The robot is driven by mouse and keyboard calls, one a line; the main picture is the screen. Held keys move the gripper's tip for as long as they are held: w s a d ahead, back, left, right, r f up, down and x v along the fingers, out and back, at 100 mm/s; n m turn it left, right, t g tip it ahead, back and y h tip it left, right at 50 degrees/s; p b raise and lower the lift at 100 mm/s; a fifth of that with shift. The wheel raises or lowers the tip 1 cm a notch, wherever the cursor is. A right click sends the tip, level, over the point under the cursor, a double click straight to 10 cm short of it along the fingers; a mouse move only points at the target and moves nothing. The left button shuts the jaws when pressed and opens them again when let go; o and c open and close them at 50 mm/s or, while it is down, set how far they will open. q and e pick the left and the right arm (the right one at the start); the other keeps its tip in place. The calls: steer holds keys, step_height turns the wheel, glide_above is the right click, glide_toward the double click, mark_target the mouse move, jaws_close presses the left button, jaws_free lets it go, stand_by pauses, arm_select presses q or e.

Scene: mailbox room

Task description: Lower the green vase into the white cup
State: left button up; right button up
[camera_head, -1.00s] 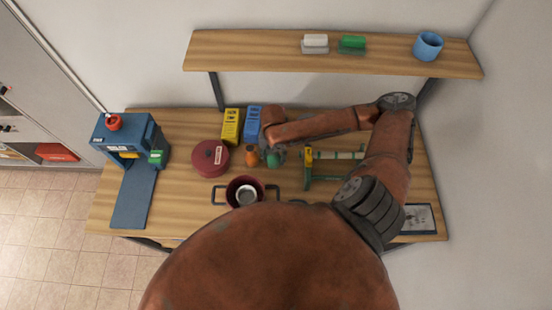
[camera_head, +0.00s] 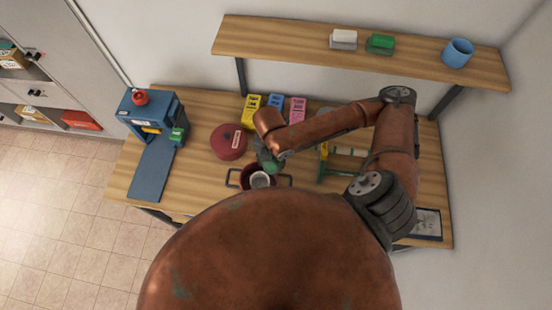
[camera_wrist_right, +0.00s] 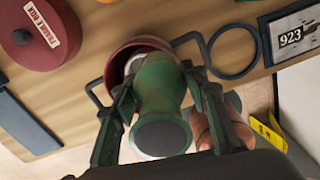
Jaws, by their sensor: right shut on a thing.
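The green vase (camera_head: 272,167) is held between the two fingers of my right gripper (camera_head: 267,160). In the right wrist view, the fingers press on both sides of the vase (camera_wrist_right: 160,85), and its dark round end faces the camera. The white cup (camera_head: 260,180) stands inside a dark red two-handled pot (camera_head: 244,177). The vase is close above the cup's far right rim in the head view. In the wrist view it hides most of the cup, so I cannot tell whether its tip is inside. My left gripper is not in view.
A round red box (camera_head: 228,142) stands just left of the pot. Yellow (camera_head: 252,110), blue (camera_head: 275,108) and pink (camera_head: 297,109) boxes stand behind. A green-yellow rack (camera_head: 342,160) is right of the gripper. A blue machine (camera_head: 152,115) stands at left.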

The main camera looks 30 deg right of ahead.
steer(key=shift+w+a+r+p, duration=0.1)
steer(key=shift+a+r+p, duration=0.25)
steer(key=shift+a+p, duration=0.25)
steer(key=shift+w+a+r+p, duration=0.1)
steer(key=shift+a+r+p, duration=0.2)
steer(key=shift+a+p, duration=0.3)
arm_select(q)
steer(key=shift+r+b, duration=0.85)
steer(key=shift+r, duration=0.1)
arm_select(e)
step_height(320, 180, down, 5)
steer(key=a, duration=0.2)
steer(key=shift+w+a+f, duration=0.2)
steer(key=shift+w+a, duration=0.15)
steer(key=shift+w, duration=0.05)
steer(key=shift+f, duration=0.1)
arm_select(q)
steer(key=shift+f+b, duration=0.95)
arm_select(e)
steer(key=shift+f, duration=2.3)
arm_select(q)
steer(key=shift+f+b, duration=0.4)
arm_select(e)
steer(key=shift+f, duration=0.9)
steer(key=o, duration=1.4)
